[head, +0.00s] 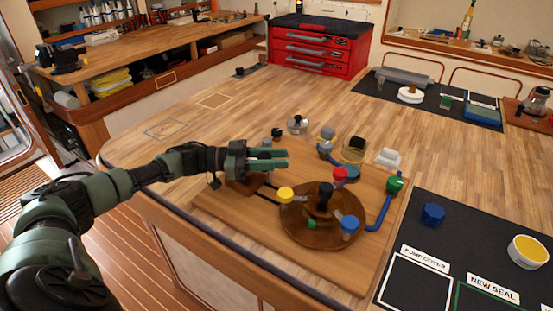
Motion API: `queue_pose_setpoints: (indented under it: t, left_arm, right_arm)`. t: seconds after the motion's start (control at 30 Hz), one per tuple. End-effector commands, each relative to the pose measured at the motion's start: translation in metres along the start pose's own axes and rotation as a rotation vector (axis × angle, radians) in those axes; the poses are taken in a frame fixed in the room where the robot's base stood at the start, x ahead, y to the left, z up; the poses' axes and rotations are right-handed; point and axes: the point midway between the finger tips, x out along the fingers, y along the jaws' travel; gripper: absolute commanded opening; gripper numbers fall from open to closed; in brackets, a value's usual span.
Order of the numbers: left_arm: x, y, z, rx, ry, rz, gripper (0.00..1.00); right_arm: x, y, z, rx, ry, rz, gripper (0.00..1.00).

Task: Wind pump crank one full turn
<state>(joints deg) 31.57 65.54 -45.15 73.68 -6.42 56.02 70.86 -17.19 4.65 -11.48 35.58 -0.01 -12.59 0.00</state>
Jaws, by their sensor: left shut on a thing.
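The wooden pump board (325,255) lies on the bench. It carries a round brown disc (295,228) with a black post (324,198) and yellow (286,194) and blue (349,226) knobs. A brown wooden part, seemingly the crank's base (243,186), shows at the board's left, partly under my left gripper. My left gripper (282,159) comes in level from the left, its green fingers pointing right over the board's back left. It is shut on what appears to be the crank handle; the fingers hide the grip. My right gripper is out of view.
A red-topped knob (340,174) and a green valve (394,184) on a blue pipe stand at the board's back right. Several small parts sit behind. A black mat (468,232) holds a blue cap and a yellow-topped tin. The bench's back left is mostly clear.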

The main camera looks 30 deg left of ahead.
Motion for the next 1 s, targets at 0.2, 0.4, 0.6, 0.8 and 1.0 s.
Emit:
queue_pose_setpoints:
  t: [0.2,0.4,0.6,0.8,1.0]
  left_arm:
    - [0.000,0.000,0.001,-0.001,-0.001,0.001,0.00]
    - [0.000,0.000,0.001,-0.001,-0.001,0.000,0.53]
    - [0.000,0.000,0.000,0.000,0.000,0.000,0.53]
    - [-0.010,0.000,0.003,0.000,-0.002,-0.001,0.53]
    - [-0.044,-0.001,0.005,0.000,-0.005,-0.003,0.53]
  right_arm:
    - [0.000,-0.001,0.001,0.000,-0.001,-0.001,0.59]
    - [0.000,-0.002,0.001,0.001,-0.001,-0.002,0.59]
    - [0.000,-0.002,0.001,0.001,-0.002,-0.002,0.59]
    - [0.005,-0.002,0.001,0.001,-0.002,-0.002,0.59]
    - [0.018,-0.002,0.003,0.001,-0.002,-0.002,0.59]
